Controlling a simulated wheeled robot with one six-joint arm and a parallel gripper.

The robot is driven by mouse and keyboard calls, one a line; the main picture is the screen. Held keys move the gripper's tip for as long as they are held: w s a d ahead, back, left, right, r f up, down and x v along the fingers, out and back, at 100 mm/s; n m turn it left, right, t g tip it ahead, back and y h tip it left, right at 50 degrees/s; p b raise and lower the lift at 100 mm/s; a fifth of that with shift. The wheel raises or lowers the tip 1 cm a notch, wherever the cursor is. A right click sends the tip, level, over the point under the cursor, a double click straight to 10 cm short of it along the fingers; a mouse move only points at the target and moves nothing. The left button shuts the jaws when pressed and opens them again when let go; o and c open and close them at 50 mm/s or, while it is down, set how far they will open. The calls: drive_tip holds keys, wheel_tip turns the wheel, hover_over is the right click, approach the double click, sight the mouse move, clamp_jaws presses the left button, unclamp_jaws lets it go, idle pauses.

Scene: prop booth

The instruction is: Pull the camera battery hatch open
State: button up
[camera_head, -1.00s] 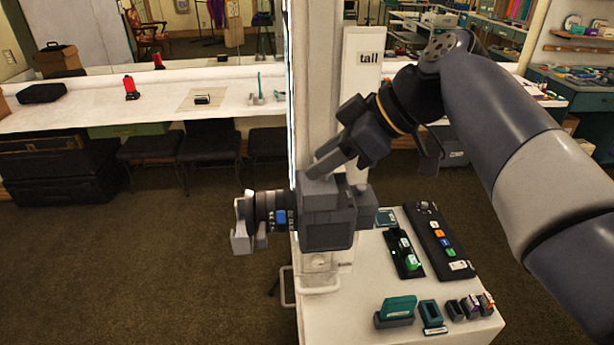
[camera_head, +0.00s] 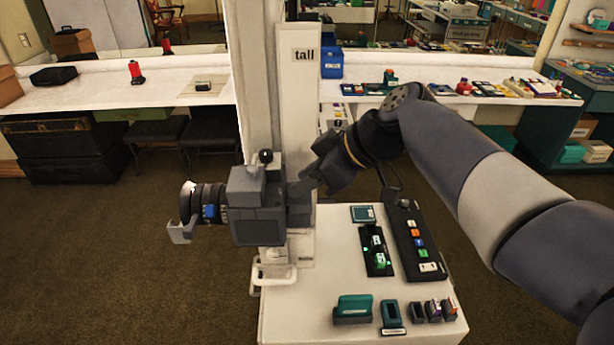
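The grey camera (camera_head: 257,218) is mounted in front of a pale post, above the front table. Its dark lens (camera_head: 208,203) points left. A darker block (camera_head: 300,212) juts from the camera's right side, close under my fingertips. I cannot make out the battery hatch or whether any part of it stands open. My gripper (camera_head: 303,187) reaches in from the upper right, tilted down and left. Its tip is right beside the camera body; I cannot tell whether it touches. The fingers look narrow and merge with the dark grey parts, so their opening is unclear.
The white table (camera_head: 300,320) below holds a black button panel (camera_head: 415,243), a charger with green lights (camera_head: 377,250), a teal block (camera_head: 354,307) and several small holders. Carpet (camera_head: 130,270) is open at left.

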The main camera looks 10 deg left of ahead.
clamp_jaws()
drive_tip(key=shift+f, duration=0.1)
